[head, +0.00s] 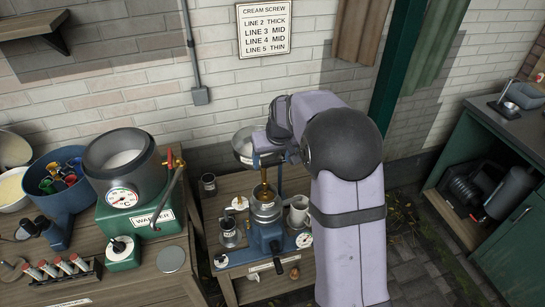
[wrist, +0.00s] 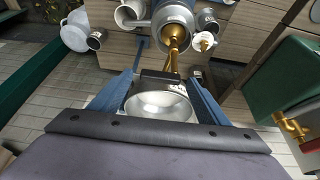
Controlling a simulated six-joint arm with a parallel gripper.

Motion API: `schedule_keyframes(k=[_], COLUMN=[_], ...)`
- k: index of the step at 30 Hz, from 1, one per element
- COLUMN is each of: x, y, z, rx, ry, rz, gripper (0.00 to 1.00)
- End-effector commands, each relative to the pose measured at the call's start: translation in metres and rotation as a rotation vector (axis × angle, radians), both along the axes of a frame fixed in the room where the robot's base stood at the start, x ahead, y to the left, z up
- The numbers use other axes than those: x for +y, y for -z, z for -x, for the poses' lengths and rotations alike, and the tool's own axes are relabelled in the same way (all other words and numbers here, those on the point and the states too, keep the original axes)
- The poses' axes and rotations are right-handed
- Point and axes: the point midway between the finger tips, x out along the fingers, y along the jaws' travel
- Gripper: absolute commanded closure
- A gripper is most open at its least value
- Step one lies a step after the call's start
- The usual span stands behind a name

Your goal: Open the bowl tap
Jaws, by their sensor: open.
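The steel supply bowl (head: 243,155) sits at the top of the blue separator in the middle of the head view, partly hidden by my wrist. In the wrist view a shiny bowl (wrist: 160,106) lies between my blue fingers. The brass tap (head: 263,176) hangs below the bowl, above the separator's steel top (head: 265,208). In the wrist view the brass tap (wrist: 175,38) is beyond my fingertips. In the head view my gripper (head: 264,150) is at the bowl's right side; contact cannot be told.
A green warmer (head: 125,222) with a grey pot and brass fitting stands left. A dark cup (head: 208,183) stands behind. A sign (head: 264,28) hangs on the brick wall.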

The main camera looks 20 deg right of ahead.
Motion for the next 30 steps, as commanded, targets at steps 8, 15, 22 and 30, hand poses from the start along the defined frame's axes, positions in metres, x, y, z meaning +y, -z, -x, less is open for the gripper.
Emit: schedule_keyframes(k=[8,15,22,30], x=[0.0001,0.0,0.0007,0.0025], y=[0.0002,0.0001,-0.0001,0.0005], z=[-0.0002,-0.0001,0.0006,0.0034], rx=[-0.001,-0.001,-0.001,-0.002], ry=[0.0,0.0,0.03,0.166], rz=[0.0,0.0,0.0,0.002], gripper=[0.45,0.72,0.72,0.72])
